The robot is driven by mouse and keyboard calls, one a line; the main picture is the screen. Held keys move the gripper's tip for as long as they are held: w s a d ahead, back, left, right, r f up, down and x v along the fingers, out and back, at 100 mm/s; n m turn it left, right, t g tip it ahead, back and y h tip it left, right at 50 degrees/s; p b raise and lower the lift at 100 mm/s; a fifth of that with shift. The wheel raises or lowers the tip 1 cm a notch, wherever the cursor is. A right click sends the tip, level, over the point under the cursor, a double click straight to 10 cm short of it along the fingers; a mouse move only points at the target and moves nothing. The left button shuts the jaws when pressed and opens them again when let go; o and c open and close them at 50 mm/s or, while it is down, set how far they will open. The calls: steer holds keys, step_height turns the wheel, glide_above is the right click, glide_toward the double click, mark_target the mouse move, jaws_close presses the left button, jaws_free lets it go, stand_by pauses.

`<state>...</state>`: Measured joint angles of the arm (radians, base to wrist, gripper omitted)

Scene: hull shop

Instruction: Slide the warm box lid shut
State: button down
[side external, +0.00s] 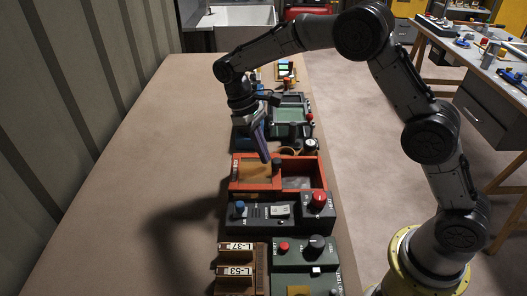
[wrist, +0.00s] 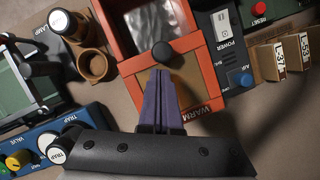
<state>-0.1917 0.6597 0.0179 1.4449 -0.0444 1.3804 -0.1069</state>
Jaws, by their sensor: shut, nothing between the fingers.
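The warm box (side external: 262,187) is an orange-red box on the bench, and its WARM label shows in the wrist view (wrist: 199,114). Its tan-brown sliding lid (side external: 254,169) covers the left part in the side view; the right part is open onto a grey interior (side external: 299,182). A dark round knob (side external: 276,165) stands at the lid's inner edge; it also shows in the wrist view (wrist: 163,53). My gripper (side external: 266,159) is shut and empty, fingers pointing down, with its purple fingertips (wrist: 161,72) right beside the knob on the lid side. I cannot tell whether they touch it.
A dark panel with a red button (side external: 318,200) and a blue knob adjoins the box on the near side. Brown labelled blocks (side external: 236,273) stand nearer. Brown cups (wrist: 92,64) and a blue valve panel (wrist: 38,140) lie beyond. The bench's left side (side external: 130,170) is clear.

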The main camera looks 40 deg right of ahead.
steer(key=shift+s+d, duration=0.15)
steer(key=s+d, duration=0.8)
steer(key=shift+s+d, duration=0.25)
steer(key=shift+s, duration=0.1)
